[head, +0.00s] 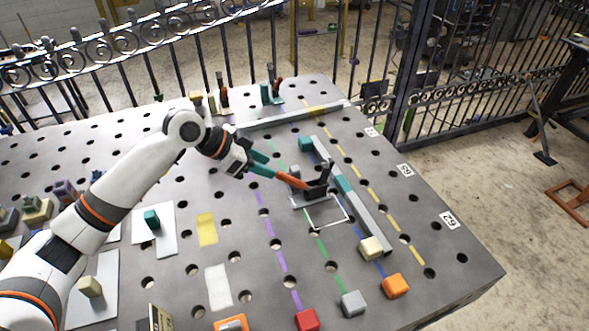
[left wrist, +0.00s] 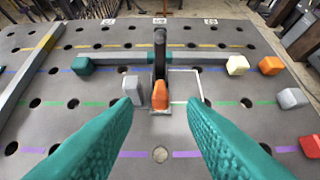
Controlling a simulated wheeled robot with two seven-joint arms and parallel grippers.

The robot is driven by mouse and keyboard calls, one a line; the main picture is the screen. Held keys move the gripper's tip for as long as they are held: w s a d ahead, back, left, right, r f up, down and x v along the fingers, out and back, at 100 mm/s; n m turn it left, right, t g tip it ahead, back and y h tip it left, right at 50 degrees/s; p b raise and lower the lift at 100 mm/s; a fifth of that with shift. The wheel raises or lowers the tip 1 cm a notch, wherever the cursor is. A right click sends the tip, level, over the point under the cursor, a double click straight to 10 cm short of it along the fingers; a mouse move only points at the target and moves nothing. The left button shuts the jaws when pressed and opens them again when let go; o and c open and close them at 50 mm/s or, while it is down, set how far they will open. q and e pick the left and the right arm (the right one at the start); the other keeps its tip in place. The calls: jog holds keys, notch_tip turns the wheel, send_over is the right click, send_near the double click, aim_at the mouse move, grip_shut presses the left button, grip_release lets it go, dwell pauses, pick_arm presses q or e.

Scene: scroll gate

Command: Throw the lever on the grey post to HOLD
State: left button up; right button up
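The lever has an orange-red handle (head: 285,180) that leans toward my left gripper; the wrist view shows the handle (left wrist: 160,95) nearly end-on. It meets a dark upright bracket (head: 320,188), also seen in the left wrist view (left wrist: 159,55), on a small grey base. A short grey block (left wrist: 133,88) stands just left of the handle in the wrist view. My left gripper (left wrist: 163,103) is open, its teal fingers on either side of the handle, with gaps to both. I cannot tell how far the handle reaches between them. No HOLD marking is readable. My right gripper is not in view.
A grey rail with a teal bar (head: 343,184) runs behind the bracket. A white square outline (head: 327,212) is beside the base. Cream (head: 371,248), orange (head: 396,286), grey (head: 353,303) and red (head: 307,319) blocks lie near the table's front. Fencing stands behind.

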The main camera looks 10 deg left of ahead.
aim_at(292, 177)
pick_arm(q)
jog(key=p+x, duration=0.1)
jog(key=x, duration=0.9)
jog(key=shift+d, duration=0.1)
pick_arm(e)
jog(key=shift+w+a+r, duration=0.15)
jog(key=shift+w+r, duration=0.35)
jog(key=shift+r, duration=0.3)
pick_arm(q)
grip_shut()
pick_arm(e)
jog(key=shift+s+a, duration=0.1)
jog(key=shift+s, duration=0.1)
